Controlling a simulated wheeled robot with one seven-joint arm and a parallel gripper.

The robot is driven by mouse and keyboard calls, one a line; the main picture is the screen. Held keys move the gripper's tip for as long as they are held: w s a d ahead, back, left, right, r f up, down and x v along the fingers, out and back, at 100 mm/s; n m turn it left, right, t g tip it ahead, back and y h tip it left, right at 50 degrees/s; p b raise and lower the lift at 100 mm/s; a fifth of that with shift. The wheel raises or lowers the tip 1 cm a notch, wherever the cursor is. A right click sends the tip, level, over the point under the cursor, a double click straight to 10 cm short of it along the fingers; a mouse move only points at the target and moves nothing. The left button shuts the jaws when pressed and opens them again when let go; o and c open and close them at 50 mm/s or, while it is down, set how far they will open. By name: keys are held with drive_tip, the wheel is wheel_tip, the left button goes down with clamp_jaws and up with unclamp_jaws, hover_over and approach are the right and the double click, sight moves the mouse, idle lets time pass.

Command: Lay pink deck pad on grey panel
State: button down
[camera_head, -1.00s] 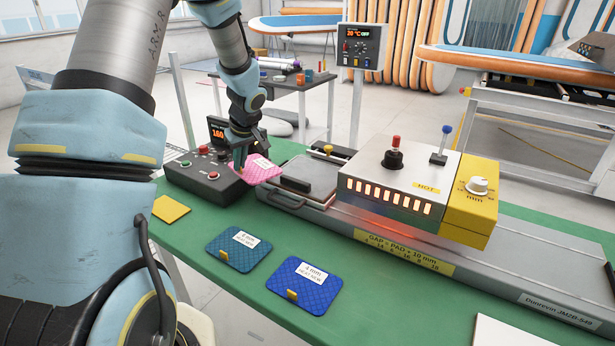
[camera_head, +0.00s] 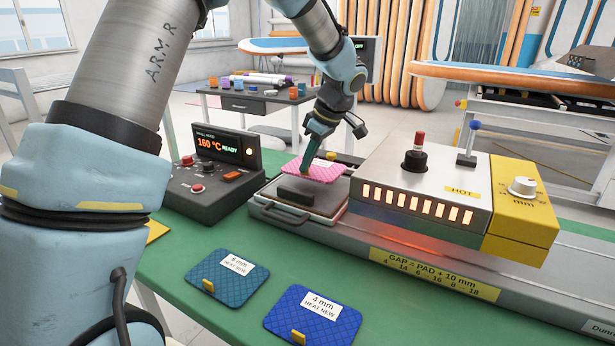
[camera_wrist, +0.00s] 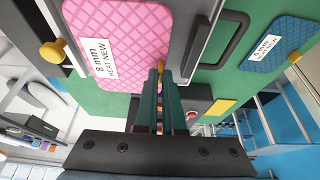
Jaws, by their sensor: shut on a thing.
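The pink deck pad (camera_head: 325,170), with a white label, is in my gripper (camera_head: 306,166) over the grey panel (camera_head: 330,205) on the machine's sliding tray. In the wrist view the pink deck pad (camera_wrist: 115,28) fills the upper left and its label reads "8 mm HEAT NEW". My gripper (camera_wrist: 161,75) is shut on the pad's small yellow tab at its near edge. The pad appears raised above the panel, with a dark patch below it in the head view. The pad hides much of the panel; I cannot tell the exact gap.
The heater block (camera_head: 425,195), marked HOT and glowing, stands right of the tray. A control box (camera_head: 210,175) showing 160 °C READY is at left. A teal pad (camera_head: 222,277) and a blue pad (camera_head: 313,315) lie on the green bench in front. The tray has a front handle (camera_head: 278,215).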

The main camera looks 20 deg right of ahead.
sight(309, 173)
drive_tip(key=shift+f, duration=2)
drive_tip(key=c, duration=1)
unclamp_jaws()
drive_tip(key=v, duration=1.2)
